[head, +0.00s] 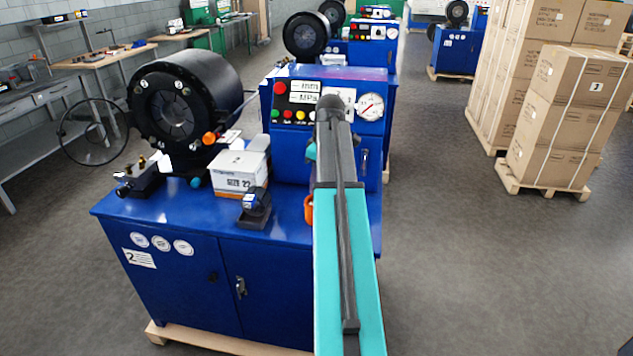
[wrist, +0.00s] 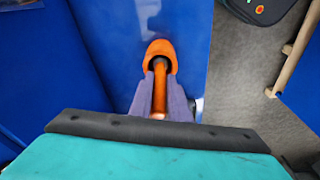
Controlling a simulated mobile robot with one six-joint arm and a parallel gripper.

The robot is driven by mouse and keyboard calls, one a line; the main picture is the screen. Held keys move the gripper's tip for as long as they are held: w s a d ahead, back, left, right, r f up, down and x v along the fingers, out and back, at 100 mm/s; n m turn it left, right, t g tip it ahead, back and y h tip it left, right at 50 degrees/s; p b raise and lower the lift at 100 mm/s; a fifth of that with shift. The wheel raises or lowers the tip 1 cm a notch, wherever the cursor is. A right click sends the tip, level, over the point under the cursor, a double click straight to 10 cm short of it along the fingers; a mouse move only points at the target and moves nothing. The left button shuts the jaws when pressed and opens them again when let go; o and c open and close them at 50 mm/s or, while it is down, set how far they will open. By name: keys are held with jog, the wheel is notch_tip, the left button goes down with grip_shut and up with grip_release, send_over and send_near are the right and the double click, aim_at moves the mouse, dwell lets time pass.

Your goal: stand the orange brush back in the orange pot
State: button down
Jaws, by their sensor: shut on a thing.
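The orange pot (wrist: 160,47) stands on the blue bench top in the wrist view, its dark mouth facing me. In the head view a sliver of the pot (head: 308,209) shows left of my arm. My gripper (wrist: 161,83) has its two grey-purple fingers shut on the orange brush (wrist: 160,98). The brush runs between the fingers to the pot's mouth, and its far end overlaps the dark opening. I cannot tell how deep it sits inside. In the head view my arm hides the gripper and the brush.
On the bench (head: 200,222) left of the pot are a small black device (head: 255,210), a white box (head: 240,172) and a big black crimper head (head: 180,105). A control panel (head: 325,100) rises behind. Stacked cartons (head: 565,115) stand right; the floor between is clear.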

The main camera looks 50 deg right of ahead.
jog(key=shift+f, duration=0.1)
jog(key=c, duration=1.6)
grip_release()
jog(key=shift+s+d+r+b, duration=0.1)
jog(key=shift+s+r+b, duration=0.3)
jog(key=shift+r, duration=1.85)
jog(key=shift+s+d+r+b, duration=0.15)
jog(key=shift+s+r+b, duration=0.25)
jog(key=shift+r, duration=1.9)
jog(key=shift+s+d+r+b, duration=0.1)
jog(key=shift+s+r+b, duration=0.3)
jog(key=shift+r, duration=1.85)
jog(key=shift+w, duration=0.1)
